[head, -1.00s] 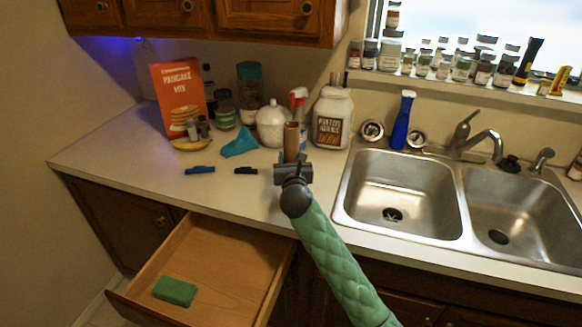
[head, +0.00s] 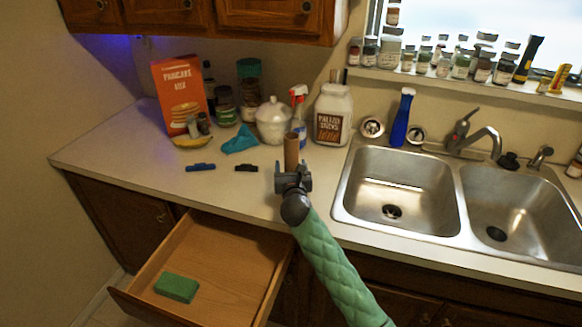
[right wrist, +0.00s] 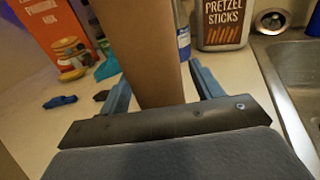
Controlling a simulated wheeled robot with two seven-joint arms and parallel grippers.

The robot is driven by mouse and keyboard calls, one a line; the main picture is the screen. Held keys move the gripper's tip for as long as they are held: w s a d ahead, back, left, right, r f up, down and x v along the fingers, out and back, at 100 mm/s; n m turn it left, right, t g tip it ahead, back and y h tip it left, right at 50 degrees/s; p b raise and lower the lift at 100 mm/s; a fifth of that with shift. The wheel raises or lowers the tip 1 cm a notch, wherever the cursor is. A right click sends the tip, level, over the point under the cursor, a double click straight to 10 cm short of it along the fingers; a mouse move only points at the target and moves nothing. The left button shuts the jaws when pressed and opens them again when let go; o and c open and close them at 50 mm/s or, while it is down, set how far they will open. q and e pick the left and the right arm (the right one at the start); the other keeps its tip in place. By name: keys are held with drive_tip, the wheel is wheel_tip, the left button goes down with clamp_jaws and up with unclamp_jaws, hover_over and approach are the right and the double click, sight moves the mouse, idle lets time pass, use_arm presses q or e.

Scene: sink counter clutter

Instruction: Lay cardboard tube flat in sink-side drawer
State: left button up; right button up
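The brown cardboard tube (head: 291,152) stands upright in my right gripper (head: 293,178), above the counter near its front edge, left of the sink. In the right wrist view the tube (right wrist: 145,45) runs between the two blue-grey fingers (right wrist: 160,92). The gripper is shut on it; its lower end is hidden. The sink-side drawer (head: 225,262) is pulled open below the counter, to the left of my right arm. A green sponge (head: 176,288) lies in its front left part; the rest of its floor is bare. My left gripper is out of view.
A blue clip (head: 201,167) and a black clip (head: 247,168) lie left of the tube. A white jar (head: 274,122), a spray bottle (head: 298,112) and a pretzel jar (head: 332,115) stand behind. The double sink (head: 400,190) is to the right.

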drive_tip(key=shift+r, duration=0.2)
use_arm(q)
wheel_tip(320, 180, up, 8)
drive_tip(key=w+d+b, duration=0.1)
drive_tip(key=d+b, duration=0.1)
drive_tip(key=b, duration=0.1)
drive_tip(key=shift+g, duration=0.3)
use_arm(e)
drive_tip(key=s+d, duration=0.1)
drive_tip(key=s, duration=1.1)
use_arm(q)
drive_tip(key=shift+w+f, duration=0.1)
